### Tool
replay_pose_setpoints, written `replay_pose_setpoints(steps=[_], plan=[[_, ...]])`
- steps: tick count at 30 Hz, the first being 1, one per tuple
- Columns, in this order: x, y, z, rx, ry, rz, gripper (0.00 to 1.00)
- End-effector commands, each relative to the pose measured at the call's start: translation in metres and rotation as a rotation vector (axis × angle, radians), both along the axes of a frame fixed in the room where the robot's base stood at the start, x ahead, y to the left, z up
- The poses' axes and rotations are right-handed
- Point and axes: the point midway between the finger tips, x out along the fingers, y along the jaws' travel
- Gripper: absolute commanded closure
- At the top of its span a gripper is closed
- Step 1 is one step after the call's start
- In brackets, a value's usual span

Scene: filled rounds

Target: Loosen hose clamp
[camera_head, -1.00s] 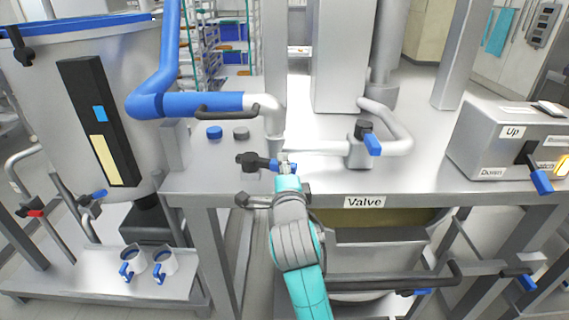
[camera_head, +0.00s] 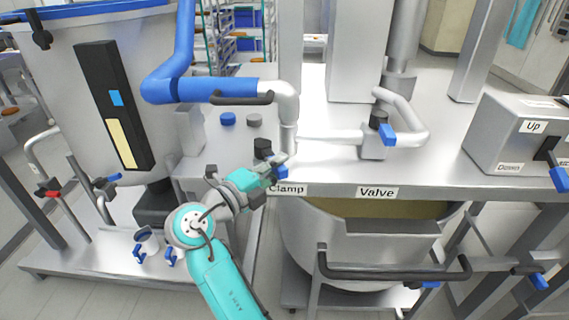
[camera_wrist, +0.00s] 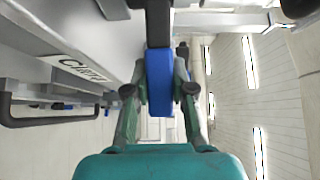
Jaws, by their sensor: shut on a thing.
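The hose clamp (camera_head: 262,149) shows as a black part near the front edge of the steel table, beside the foot of the grey pipe (camera_head: 288,108). Its blue handle (camera_head: 283,172) is at my gripper (camera_head: 272,169), which reaches in from the lower left. In the wrist view the blue handle (camera_wrist: 159,82) stands upright between the two fingers of my gripper (camera_wrist: 159,95), which is shut on it. The gripper partly hides the clamp.
A blue hose (camera_head: 205,90) joins the grey pipe above the clamp. A valve with a blue handle (camera_head: 388,135) stands to the right. A control box (camera_head: 518,136) is at the far right. A large vat (camera_head: 75,90) stands at the left. A round vessel (camera_head: 380,232) is below the table.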

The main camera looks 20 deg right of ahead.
Motion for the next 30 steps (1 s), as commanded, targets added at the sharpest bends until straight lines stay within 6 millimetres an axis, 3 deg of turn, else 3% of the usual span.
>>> replay_pose_setpoints(steps=[10, 27, 28, 30], plan=[[-0.001, 0.012, 0.000, 0.000, 0.001, -0.147, 1.00], [-0.001, 0.014, -0.001, 0.001, 0.003, -0.174, 1.00], [-0.001, 0.014, -0.001, 0.001, 0.003, -0.174, 0.69], [-0.001, 0.014, -0.001, 0.000, 0.002, -0.173, 0.51]])
